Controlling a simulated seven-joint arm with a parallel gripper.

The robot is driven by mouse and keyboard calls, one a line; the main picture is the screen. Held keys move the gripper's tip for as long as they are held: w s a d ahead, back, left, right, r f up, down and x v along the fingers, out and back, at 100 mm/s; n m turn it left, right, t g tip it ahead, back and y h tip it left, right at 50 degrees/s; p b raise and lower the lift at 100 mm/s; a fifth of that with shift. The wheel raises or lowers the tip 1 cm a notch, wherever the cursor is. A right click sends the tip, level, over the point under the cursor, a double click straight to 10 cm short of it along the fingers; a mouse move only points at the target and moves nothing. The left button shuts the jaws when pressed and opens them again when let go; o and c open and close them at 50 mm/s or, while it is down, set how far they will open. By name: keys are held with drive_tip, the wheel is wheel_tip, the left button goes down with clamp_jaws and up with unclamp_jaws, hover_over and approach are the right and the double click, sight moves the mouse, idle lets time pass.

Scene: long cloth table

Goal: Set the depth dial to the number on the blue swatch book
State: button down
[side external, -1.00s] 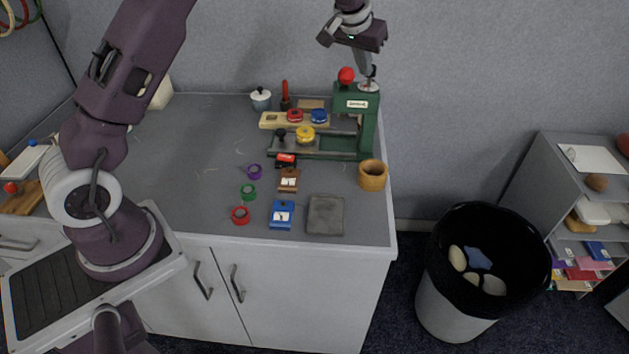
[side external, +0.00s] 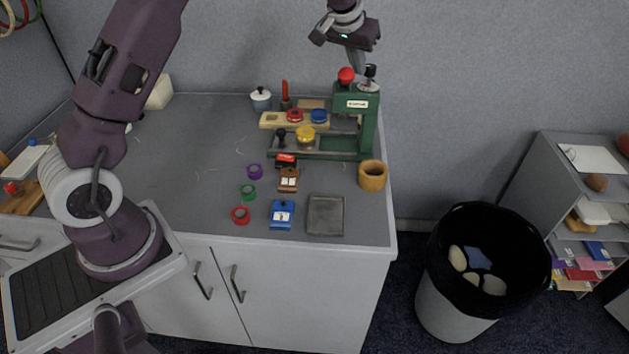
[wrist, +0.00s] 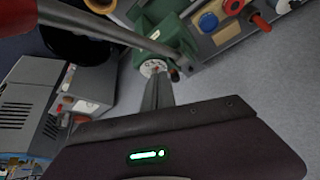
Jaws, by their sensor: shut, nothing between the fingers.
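The green press (side external: 357,120) stands at the back right of the table. On its top is the pale round depth dial (side external: 368,87) with a dark knob (side external: 370,71). The dial also shows in the wrist view (wrist: 152,67), with small marks too blurred to read. The blue swatch book (side external: 282,215) lies near the front edge with a white label; its number is too small to read. My gripper (side external: 361,67) is shut and empty, just left of the knob; whether it touches cannot be told. In the wrist view its fingers (wrist: 156,93) end beside the dial.
A red ball-topped lever (side external: 346,75) rises left of the dial. Red, blue and yellow round pieces (side external: 305,133) sit at the press. The left middle of the table is clear.

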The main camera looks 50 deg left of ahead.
drive_tip(key=shift+d+r, duration=1.15)
drive_tip(key=shift+r, duration=2.3)
wheel_tip(320, 180, down, 7)
drive_tip(key=shift+w, duration=0.4)
drive_tip(key=shift+w+a+r, duration=0.1)
drive_tip(key=shift+a, duration=0.05)
drive_tip(key=shift+s+a, duration=0.2)
drive_tip(key=shift+a, duration=0.35)
wheel_tip(320, 180, up, 6)
drive_tip(key=shift+s+d, duration=0.15)
drive_tip(key=shift+s, duration=0.25)
